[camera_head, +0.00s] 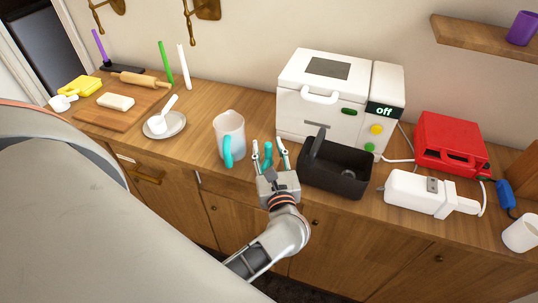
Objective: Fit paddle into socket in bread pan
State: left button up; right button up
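The bread pan (325,178) is a black open box on the counter in front of the white bread machine, with a tall black handle at its left end. A small round grey fitting (348,172), which looks like the socket, shows inside on its floor. My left gripper (270,147) is just left of the pan, near the counter's front edge, fingers pointing away and spread apart. A small upright teal piece (267,156), possibly the paddle, shows between the fingers. Gaps show beside it; I cannot tell whether it is touched. My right gripper is out of view.
A white bread machine (320,105) reading "off" stands behind the pan. A clear jug (230,133) with teal handle is left of my gripper. A white hand mixer (416,193) and red toaster (450,142) are right. A saucer (178,130) and cutting board (123,112) are left.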

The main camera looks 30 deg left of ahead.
pick_arm(q)
jog(key=c, duration=0.4)
grip_shut()
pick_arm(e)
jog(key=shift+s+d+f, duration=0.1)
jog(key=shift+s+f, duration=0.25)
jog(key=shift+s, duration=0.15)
pick_arm(q)
jog(key=shift+r, duration=0.1)
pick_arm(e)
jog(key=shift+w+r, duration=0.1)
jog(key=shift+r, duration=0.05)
